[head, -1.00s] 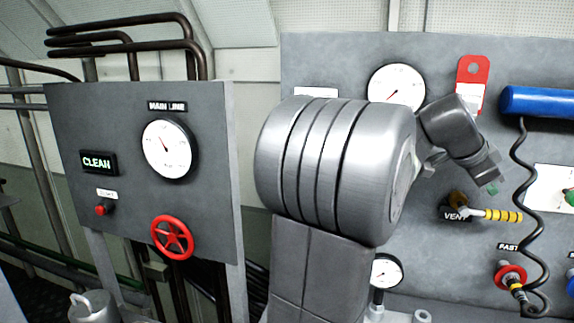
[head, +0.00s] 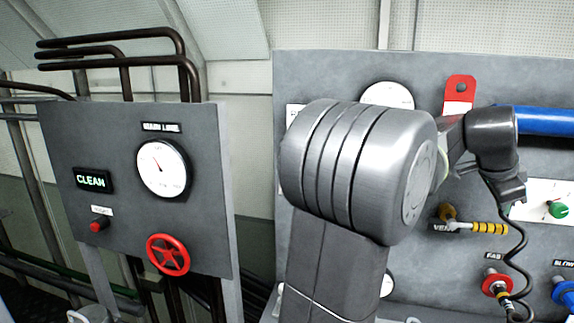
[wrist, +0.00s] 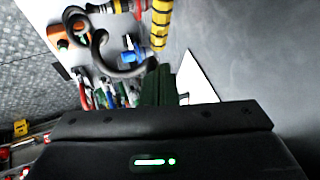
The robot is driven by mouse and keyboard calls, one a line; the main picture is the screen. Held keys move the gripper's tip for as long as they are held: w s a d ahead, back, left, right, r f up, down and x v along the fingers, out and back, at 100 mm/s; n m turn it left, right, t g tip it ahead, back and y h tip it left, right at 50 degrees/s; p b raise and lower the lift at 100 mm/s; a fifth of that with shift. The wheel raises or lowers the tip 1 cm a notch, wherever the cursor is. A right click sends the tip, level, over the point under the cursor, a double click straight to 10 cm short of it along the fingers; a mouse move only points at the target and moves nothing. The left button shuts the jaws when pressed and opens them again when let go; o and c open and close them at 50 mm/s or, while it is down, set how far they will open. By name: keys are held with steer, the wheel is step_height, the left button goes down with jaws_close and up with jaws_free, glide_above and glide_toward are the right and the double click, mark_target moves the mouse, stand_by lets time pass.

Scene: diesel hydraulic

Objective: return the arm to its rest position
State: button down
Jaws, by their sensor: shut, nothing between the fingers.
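My arm stands in front of the right grey panel (head: 300,68) in the head view, its large grey joint covering part of it. My gripper (head: 511,196) is small at the end of the arm, in front of the panel near the coiled black cable. The wrist view shows the gripper's dark body across the bottom and its narrow shut fingers (wrist: 163,85), with nothing between them. The fingertips are hard to make out in the head view.
The panel carries a part-hidden gauge (head: 388,95), a red tag (head: 460,88), a blue cylinder (head: 548,121), a yellow-banded vent lever (head: 488,228) and a red fitting (head: 495,283). The left panel has a red handwheel (head: 168,255), a gauge (head: 163,168) and a lit CLEAN sign (head: 92,180).

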steer(key=s+a+r, duration=0.1)
steer(key=s+r, duration=0.2)
steer(key=r, duration=0.5)
steer(key=w+f, duration=0.4)
steer(key=f, duration=0.6)
steer(key=w+a+n+g+h+b, duration=0.1)
steer(key=w+a+n+h+b, duration=0.2)
steer(key=a+h+b, duration=0.7)
steer(key=shift+w+a+r+h, duration=0.4)
steer(key=shift+w+a+h, duration=0.3)
steer(key=shift+a, duration=0.85)
steer(key=shift+s+n, duration=0.15)
steer(key=shift+n, duration=0.15)
